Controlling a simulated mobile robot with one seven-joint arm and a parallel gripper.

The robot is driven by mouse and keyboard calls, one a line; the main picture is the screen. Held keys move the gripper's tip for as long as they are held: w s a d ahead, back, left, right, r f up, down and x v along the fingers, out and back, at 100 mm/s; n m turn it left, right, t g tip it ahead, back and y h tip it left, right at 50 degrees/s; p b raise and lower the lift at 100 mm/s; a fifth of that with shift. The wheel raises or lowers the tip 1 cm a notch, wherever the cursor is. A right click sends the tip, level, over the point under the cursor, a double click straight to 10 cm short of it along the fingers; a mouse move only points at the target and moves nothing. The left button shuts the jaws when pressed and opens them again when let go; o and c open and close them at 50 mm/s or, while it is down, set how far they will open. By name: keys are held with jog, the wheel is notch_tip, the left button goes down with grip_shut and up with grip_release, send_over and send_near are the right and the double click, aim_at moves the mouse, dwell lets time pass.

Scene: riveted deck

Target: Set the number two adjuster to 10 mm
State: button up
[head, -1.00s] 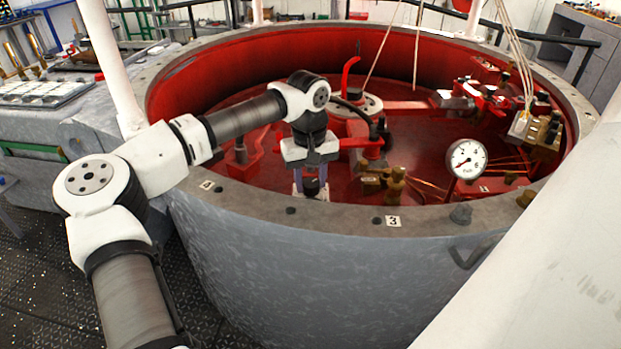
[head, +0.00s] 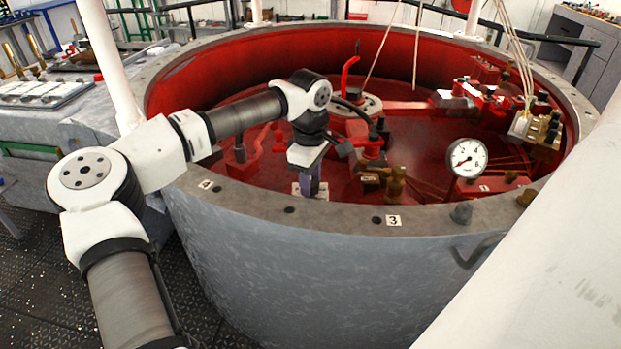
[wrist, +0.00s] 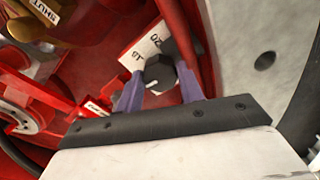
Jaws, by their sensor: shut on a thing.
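The adjuster is a dark knob (wrist: 160,72) with a white pointer mark, on a white scale plate (wrist: 130,54) in the wrist view. The printed numbers look like 10 and 20; the exact reading is unclear. My gripper (wrist: 163,92) has its two purple fingers around the knob, one on each side, shut on it. In the head view my gripper (head: 308,188) points down just inside the near rim of the red-lined tub, the plate (head: 296,188) showing beside the fingers and the knob hidden.
The grey tub rim (head: 340,218) runs close in front of my gripper and bears a 3 label (head: 393,220). A small rim label (head: 205,184) at left is hard to read. Brass fittings (head: 396,186) and a dial gauge (head: 467,158) stand to the right. A SHUT tag (wrist: 45,12) shows at upper left.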

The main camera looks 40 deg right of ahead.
jog(key=shift+r+n, duration=0.1)
jog(key=shift+n, duration=0.5)
jog(key=shift+w, duration=0.1)
jog(key=o, duration=1)
jog(key=r, duration=1.3)
jog(key=shift+a+r, duration=0.2)
jog(key=shift+r, duration=0.15)
